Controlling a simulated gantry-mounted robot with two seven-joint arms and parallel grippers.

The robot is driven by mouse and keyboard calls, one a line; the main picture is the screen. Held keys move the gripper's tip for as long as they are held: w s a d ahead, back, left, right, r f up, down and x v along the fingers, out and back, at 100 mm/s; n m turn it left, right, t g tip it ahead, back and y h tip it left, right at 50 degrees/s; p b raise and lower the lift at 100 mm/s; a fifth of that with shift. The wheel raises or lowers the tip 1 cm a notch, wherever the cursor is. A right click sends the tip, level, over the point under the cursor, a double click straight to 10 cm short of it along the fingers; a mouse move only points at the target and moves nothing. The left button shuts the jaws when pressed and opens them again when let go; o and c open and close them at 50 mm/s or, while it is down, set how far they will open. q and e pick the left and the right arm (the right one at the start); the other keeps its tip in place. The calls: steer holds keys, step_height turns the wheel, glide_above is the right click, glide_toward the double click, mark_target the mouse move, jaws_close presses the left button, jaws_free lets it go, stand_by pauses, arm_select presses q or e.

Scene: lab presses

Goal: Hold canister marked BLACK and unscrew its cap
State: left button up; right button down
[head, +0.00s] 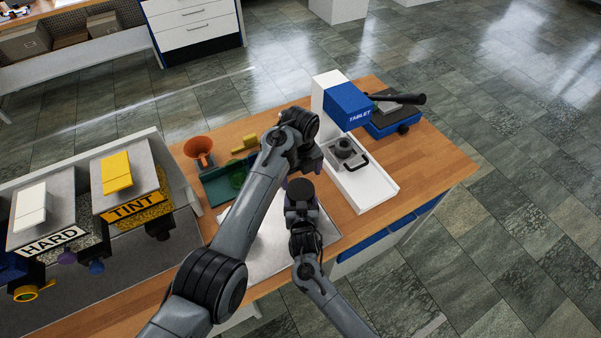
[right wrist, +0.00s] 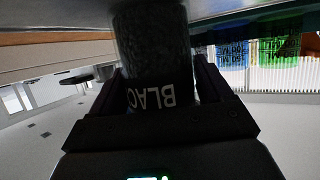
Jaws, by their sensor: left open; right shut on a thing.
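The dark canister marked BLACK (right wrist: 158,50) fills the middle of the right wrist view, with the letters "BLAC" readable on its label. My right gripper (right wrist: 160,75) is shut on its body, one finger on each side. In the head view the canister's dark round top (head: 299,187) shows above my right gripper (head: 304,222), over the pale tray area. My left gripper (head: 302,176) is open just above and behind that top, its fingers partly hidden by its own wrist. I cannot tell whether it touches the cap.
A white and blue TABLET press (head: 347,104) stands at the back right. An orange funnel (head: 200,150) and a green tray (head: 216,190) are left of my left arm. HARD (head: 48,243) and TINT (head: 135,207) dispensers stand at the left. The wooden table's right side (head: 440,165) is clear.

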mark_target(300, 189)
arm_select(q)
steer(key=shift+f, duration=3.3)
steer(key=c, duration=0.9)
steer(key=shift+o, duration=0.2)
steer(key=n, duration=0.3)
steer(key=o, duration=0.9)
steer(key=shift+c, duration=0.2)
steer(key=shift+r, duration=0.1)
